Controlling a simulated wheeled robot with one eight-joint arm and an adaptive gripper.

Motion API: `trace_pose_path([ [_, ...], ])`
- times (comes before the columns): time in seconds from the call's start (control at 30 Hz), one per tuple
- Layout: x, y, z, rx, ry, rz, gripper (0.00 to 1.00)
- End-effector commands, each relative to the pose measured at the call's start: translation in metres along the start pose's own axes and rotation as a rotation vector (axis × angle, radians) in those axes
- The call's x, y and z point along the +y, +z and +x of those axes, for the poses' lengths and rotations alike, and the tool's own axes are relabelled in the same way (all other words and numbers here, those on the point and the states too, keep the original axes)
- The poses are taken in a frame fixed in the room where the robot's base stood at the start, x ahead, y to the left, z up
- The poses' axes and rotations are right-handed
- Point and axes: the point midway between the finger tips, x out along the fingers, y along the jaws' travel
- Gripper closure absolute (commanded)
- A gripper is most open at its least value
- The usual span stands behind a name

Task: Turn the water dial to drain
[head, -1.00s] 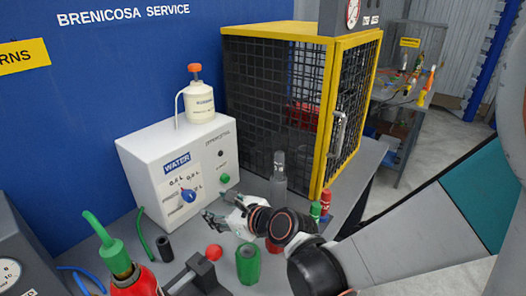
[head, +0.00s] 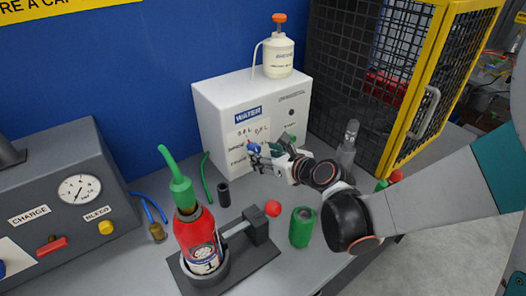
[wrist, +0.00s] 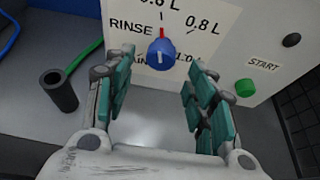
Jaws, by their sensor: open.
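The blue water dial (wrist: 160,54) sits on the front of the white water box (wrist: 262,40). A red mark shows at the dial's top edge, between the RINSE and upper litre labels. The label at its lower left is partly hidden. My gripper (wrist: 158,78) is open, its two teal-padded fingers on either side below the dial, with nothing between them. In the head view my gripper (head: 264,158) is at the front of the box, and the dial is mostly hidden. I cannot tell whether a finger touches it.
A green START button (wrist: 245,88) is right of the dial. A black cylinder (wrist: 59,90) stands to the left. A red extinguisher (head: 196,240) is in a holder, near a green cylinder (head: 303,227). A yellow-framed cage (head: 400,80) stands at right.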

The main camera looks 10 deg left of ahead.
Motion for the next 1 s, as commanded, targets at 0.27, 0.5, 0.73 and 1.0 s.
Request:
trace_pose_path([
  [0.27, 0.0, -0.001, 0.033, 0.0, 0.0, -0.001, 0.49],
  [0.5, 0.0, 0.0, 0.037, 0.0, -0.001, -0.001, 0.49],
  [0.73, 0.0, 0.0, 0.037, 0.0, -0.001, -0.001, 0.72],
  [1.0, 0.0, 0.0, 0.036, 0.0, -0.002, -0.002, 0.94],
])
